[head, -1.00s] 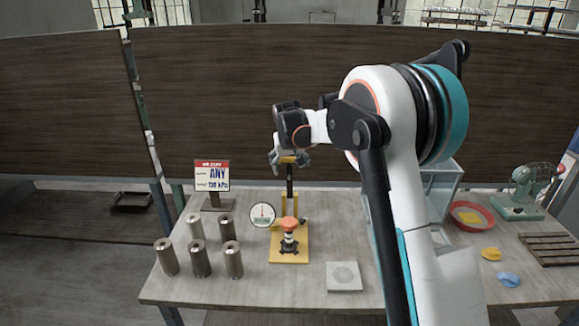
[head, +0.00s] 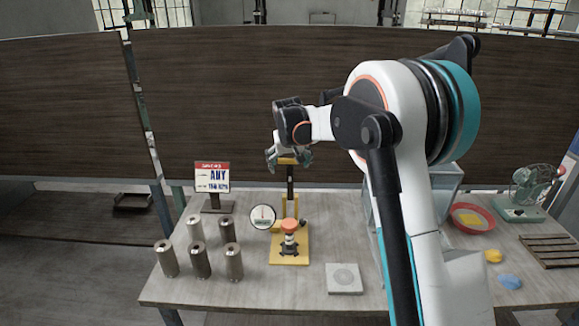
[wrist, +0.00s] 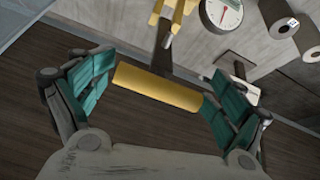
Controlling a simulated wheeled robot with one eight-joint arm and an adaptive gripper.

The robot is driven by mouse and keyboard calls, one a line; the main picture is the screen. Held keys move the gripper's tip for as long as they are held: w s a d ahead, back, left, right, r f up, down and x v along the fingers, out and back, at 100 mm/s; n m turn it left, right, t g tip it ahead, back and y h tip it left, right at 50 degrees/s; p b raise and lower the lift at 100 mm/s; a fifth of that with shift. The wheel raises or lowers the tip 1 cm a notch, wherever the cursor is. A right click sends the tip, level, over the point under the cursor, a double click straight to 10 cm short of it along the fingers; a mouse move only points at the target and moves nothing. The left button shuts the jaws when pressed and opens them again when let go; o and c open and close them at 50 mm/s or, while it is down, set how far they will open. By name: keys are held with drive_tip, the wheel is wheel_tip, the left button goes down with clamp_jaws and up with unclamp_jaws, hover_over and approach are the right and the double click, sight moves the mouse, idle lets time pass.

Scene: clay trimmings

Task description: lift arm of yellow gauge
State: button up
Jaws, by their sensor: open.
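The yellow gauge (head: 275,256) stands on the table, with a yellow base, an orange-topped part on it and a round white dial (head: 263,217) at its left. Its dark arm (head: 290,185) stands upright and ends in a yellow crossbar handle (head: 287,161). The handle (wrist: 157,88) also shows large in the wrist view. My gripper (head: 289,157) is at the top of the arm. In the wrist view my gripper (wrist: 160,90) is open, with a teal finger near each end of the handle. Whether either finger touches it, I cannot tell.
Several metal cylinders (head: 200,262) stand left of the gauge, with a red-and-white sign (head: 212,178) behind them. A grey square plate (head: 344,279) lies at the front. A red bowl (head: 471,218), clay lumps (head: 509,282) and a slatted rack (head: 552,249) are at the right.

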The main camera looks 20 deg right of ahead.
drive_tip(key=v, duration=1)
drive_tip(key=shift+a+r, duration=0.1)
drive_tip(key=shift+s, duration=0.1)
drive_tip(key=s+a+f+t+b, duration=0.15)
drive_tip(key=s+b, duration=0.55)
drive_tip(key=s, duration=1.6)
drive_tip(key=s+a+f+n+y+b, duration=0.1)
drive_tip(key=s+f+b, duration=0.4)
drive_tip(key=s+f, duration=1)
drive_tip(key=s+a, duration=0.1)
drive_tip(key=s, duration=0.3)
drive_tip(key=shift+s+f+y+b, duration=0.3)
